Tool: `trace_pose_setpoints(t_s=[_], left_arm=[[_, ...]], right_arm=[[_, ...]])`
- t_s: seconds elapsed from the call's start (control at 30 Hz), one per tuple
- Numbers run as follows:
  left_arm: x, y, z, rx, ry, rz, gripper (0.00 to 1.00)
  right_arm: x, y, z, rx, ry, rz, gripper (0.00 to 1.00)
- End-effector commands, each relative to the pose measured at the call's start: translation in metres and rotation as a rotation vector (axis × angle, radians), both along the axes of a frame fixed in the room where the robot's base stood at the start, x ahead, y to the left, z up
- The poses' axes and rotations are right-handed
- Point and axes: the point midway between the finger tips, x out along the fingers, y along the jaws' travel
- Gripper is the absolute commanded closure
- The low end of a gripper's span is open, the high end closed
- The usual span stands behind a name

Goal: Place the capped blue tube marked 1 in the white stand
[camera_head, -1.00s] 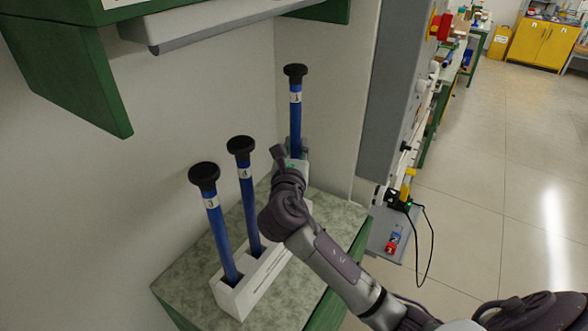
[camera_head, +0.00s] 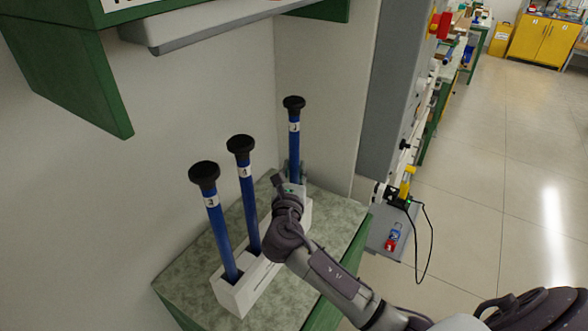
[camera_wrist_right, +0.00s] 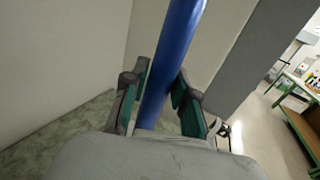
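The blue tube marked 1 (camera_head: 294,147) has a black cap and stands upright at the far end of the white stand (camera_head: 240,296). My right gripper (camera_head: 294,175) is shut on its lower part. In the right wrist view the two fingers (camera_wrist_right: 160,97) lie on either side of the blue tube (camera_wrist_right: 172,55). The tube's lower end is hidden by my gripper, so I cannot tell whether it sits in the stand. Capped blue tubes marked 3 (camera_head: 217,228) and 4 (camera_head: 248,205) stand in the white stand's near part. My left gripper is not in view.
The stand is on a speckled green-grey bench top (camera_head: 190,272) against pale walls. A green shelf (camera_head: 75,80) overhangs at the upper left. A tall grey panel (camera_head: 385,100) rises beyond the bench to the right. Open floor lies farther right.

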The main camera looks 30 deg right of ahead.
Motion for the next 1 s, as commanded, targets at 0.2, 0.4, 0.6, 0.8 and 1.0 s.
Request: trace_pose_setpoints(t_s=[0.2,0.4,0.6,0.8,1.0], left_arm=[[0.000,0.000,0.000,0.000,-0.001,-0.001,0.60],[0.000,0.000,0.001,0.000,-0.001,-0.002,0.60],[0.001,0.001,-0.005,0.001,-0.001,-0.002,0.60],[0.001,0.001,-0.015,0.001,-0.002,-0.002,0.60],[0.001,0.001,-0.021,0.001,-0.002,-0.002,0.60]], right_arm=[[0.000,0.000,0.000,0.000,0.000,0.000,0.52],[0.000,0.000,0.002,-0.001,-0.001,0.000,0.52],[-0.019,0.014,0.000,0.001,0.000,0.003,0.52],[-0.056,0.038,0.000,0.004,0.000,0.002,0.52],[-0.085,0.058,0.001,0.003,0.001,0.001,0.52]])
